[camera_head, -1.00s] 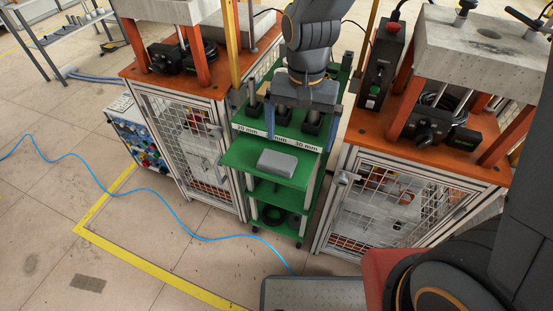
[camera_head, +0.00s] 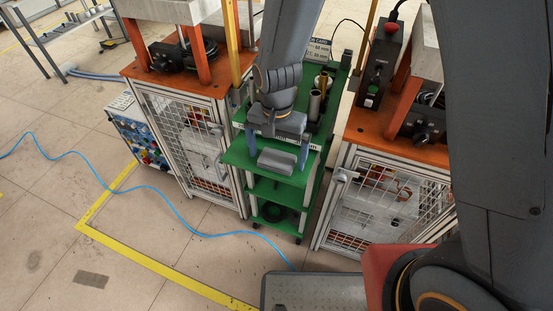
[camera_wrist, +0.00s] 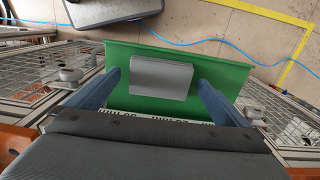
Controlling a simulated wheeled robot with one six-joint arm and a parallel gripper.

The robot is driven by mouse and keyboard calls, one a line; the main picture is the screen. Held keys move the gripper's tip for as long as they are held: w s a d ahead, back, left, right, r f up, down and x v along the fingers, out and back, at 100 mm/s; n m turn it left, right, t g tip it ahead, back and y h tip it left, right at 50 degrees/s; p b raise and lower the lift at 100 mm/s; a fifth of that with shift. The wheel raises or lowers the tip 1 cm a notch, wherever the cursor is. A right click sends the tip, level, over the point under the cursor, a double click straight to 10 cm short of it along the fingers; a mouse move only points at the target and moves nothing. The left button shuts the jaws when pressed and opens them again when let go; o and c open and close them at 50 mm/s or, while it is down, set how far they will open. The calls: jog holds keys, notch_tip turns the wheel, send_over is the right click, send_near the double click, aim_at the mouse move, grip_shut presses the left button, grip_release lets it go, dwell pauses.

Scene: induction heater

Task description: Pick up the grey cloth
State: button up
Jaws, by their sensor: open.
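The grey cloth (camera_head: 277,161) is a folded, flat rectangular pad lying on the front of the green top shelf (camera_head: 242,158) in the head view. It also shows in the wrist view (camera_wrist: 161,78), near the middle of the green shelf. My gripper (camera_head: 277,160) is above and around the cloth's position, with its two blue-grey fingers spread wide. In the wrist view the gripper (camera_wrist: 160,85) has one finger to each side of the cloth, apart from it, with nothing between them touching. Its exact height over the shelf is hard to tell.
Metal cylinders (camera_head: 314,105) stand on the shelf behind my gripper. Caged machine frames with orange tops (camera_head: 392,146) stand close on both sides. A ruler-like label strip (camera_wrist: 150,111) runs along the shelf. A blue cable (camera_head: 160,189) lies on the floor, left.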

aim_at(276, 158)
jog(key=shift+f, duration=0.15)
jog(key=c, duration=1.1)
notch_tip(276, 158, up, 10)
jog(key=shift+r+b, duration=0.1)
jog(key=shift+b, duration=0.3)
jog(key=o, duration=0.4)
jog(key=c, duration=0.3)
jog(key=shift+a, duration=0.1)
